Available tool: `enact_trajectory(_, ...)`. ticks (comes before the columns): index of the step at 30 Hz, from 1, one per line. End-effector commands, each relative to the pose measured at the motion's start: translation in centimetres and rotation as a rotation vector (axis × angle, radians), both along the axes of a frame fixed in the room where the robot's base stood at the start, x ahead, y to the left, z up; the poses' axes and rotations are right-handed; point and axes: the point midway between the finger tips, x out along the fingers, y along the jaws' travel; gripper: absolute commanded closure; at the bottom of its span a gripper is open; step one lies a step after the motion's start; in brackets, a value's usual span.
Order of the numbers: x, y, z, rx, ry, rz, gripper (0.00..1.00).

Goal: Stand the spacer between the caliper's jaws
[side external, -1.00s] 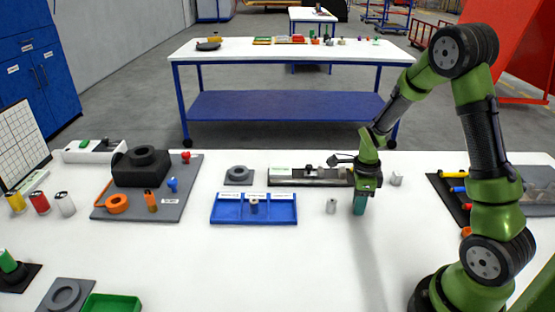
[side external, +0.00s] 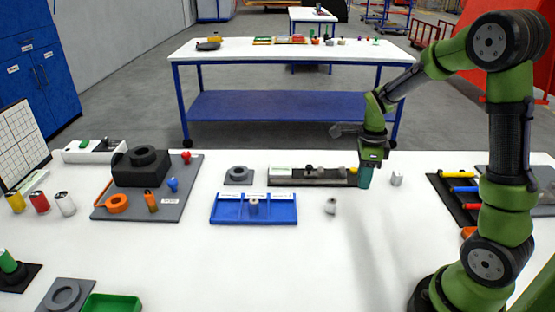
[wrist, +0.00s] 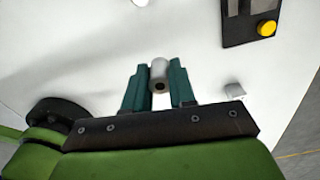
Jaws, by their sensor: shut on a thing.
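My gripper (side external: 366,178) is raised above the white table, at the right end of the caliper fixture (side external: 285,182). In the wrist view its teal fingers (wrist: 158,72) are shut on a grey cylindrical spacer (wrist: 159,76) with a dark hole in its visible end. The side view does not clearly show the held spacer, as the fingers hide it. The caliper fixture is a long dark base with a rail and small metal parts. In the wrist view a dark base (wrist: 238,36) with a yellow button appears at upper right. The gap between the jaws is too small to make out.
A grey cylinder (side external: 331,206) stands in front of the fixture, and a pale block (side external: 396,179) is to its right. A blue compartment tray (side external: 226,211) holds another cylinder (side external: 254,206). A dark rack (side external: 450,200) with coloured rods stands right. The front table centre is clear.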

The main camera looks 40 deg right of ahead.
Motion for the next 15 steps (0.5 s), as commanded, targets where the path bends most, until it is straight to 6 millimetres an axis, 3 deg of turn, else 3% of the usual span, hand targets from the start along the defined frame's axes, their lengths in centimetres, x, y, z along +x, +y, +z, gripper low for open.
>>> enact_trajectory(5, -0.2, 0.1, 1.3, 0.001, 0.001, 0.125, 1.0)
enact_trajectory(8, -0.2, 0.3, 1.6, 0.0, 0.0, 0.3, 1.0)
enact_trajectory(15, 0.9, 2.2, 3.0, -0.001, -0.001, 0.904, 1.0)
